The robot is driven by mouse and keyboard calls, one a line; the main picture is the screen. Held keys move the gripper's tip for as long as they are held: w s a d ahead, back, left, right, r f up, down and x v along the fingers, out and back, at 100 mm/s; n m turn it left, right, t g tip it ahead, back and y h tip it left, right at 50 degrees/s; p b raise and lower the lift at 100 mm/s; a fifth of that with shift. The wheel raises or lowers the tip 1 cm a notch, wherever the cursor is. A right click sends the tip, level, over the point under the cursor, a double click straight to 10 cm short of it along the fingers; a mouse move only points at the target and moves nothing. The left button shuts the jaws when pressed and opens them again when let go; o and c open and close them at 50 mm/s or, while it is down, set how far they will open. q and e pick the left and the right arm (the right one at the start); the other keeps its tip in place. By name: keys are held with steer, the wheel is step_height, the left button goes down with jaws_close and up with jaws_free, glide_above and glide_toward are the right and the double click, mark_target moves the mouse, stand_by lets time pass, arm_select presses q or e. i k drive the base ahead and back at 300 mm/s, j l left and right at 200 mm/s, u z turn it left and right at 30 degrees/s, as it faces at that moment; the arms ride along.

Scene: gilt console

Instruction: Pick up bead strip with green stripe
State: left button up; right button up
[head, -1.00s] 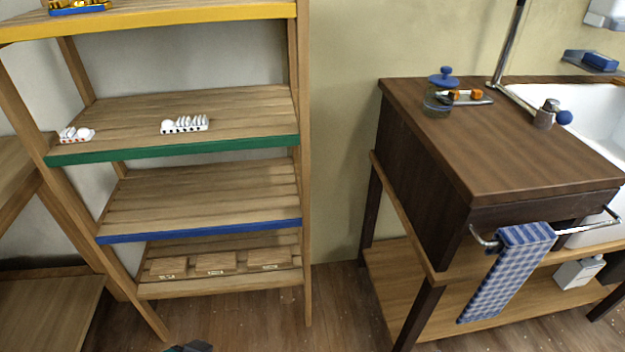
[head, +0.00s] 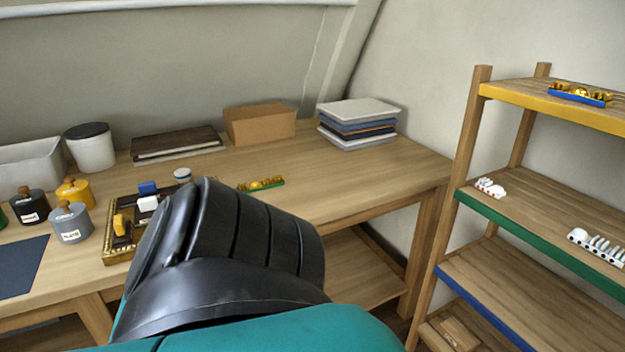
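A gold bead strip with a green stripe (head: 261,184) lies on the wooden worktable (head: 350,178), just behind my arm in the picture. My black and teal arm fills the lower middle of the view and hides part of the table. Neither gripper's fingers show in the head view. Another gold bead strip, with a blue stripe (head: 580,95), lies on the yellow-edged top shelf at right. White bead pieces (head: 490,187) and (head: 597,246) lie on the green-edged shelf.
A gilt-edged tray (head: 118,255) with blocks is partly behind my arm. Jars (head: 71,223), a white canister (head: 90,148), a cardboard box (head: 259,124) and stacked slabs (head: 358,124) stand on the table. The table's right part is clear. The shelf rack (head: 466,140) stands at right.

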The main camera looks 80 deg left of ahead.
mark_target(255, 186)
steer(key=u, duration=2.75)
